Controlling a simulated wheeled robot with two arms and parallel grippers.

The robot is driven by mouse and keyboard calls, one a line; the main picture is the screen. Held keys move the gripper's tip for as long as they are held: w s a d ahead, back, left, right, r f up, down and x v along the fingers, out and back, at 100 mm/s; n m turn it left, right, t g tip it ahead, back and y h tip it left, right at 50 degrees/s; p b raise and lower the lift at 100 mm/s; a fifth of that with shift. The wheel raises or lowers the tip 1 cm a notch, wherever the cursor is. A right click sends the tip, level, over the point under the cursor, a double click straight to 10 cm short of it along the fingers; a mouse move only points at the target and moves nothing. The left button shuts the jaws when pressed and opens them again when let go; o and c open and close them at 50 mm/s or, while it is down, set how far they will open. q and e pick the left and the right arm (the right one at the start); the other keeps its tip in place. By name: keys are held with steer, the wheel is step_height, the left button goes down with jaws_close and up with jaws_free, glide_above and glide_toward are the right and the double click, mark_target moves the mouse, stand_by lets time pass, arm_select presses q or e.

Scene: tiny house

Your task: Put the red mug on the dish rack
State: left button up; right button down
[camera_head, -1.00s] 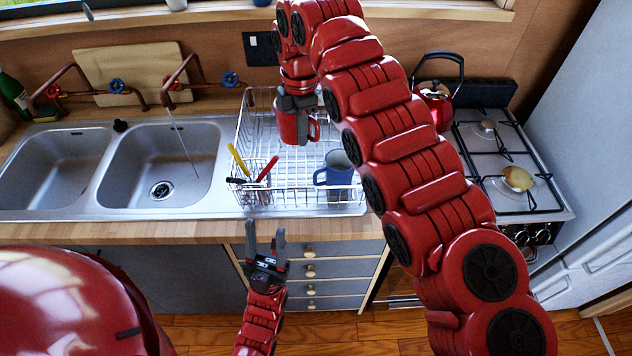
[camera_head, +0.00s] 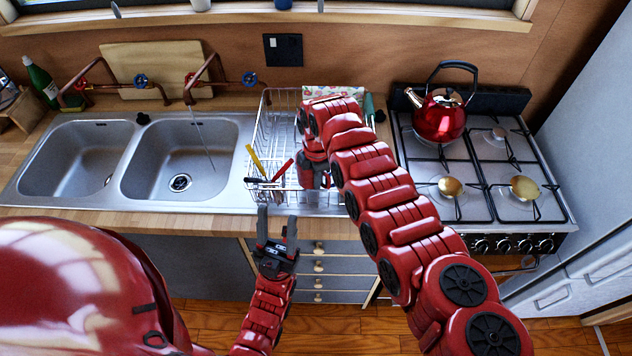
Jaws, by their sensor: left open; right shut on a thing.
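The white wire dish rack (camera_head: 262,140) stands on the counter to the right of the double sink. The red mug (camera_head: 305,178) is low inside the rack, partly covered by my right gripper. My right gripper (camera_head: 318,181) is shut on the mug, pointing down. I cannot tell whether the mug's base touches the rack floor. My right arm hides the rack's right part and the blue mug there. My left gripper (camera_head: 277,226) is open and empty in front of the counter edge, below the rack.
Utensils with red and yellow handles (camera_head: 270,168) stand at the rack's left front. The double sink (camera_head: 180,165) is to the left. A red kettle (camera_head: 440,115) sits on the stove at the right. Several drawers (camera_head: 325,270) lie below the counter.

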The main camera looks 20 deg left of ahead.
steer(key=shift+f, duration=0.85)
steer(key=shift+f+b, duration=0.25)
steer(key=shift+b, duration=0.05)
steer(key=c, duration=1)
jaws_free()
steer(key=shift+r, duration=0.1)
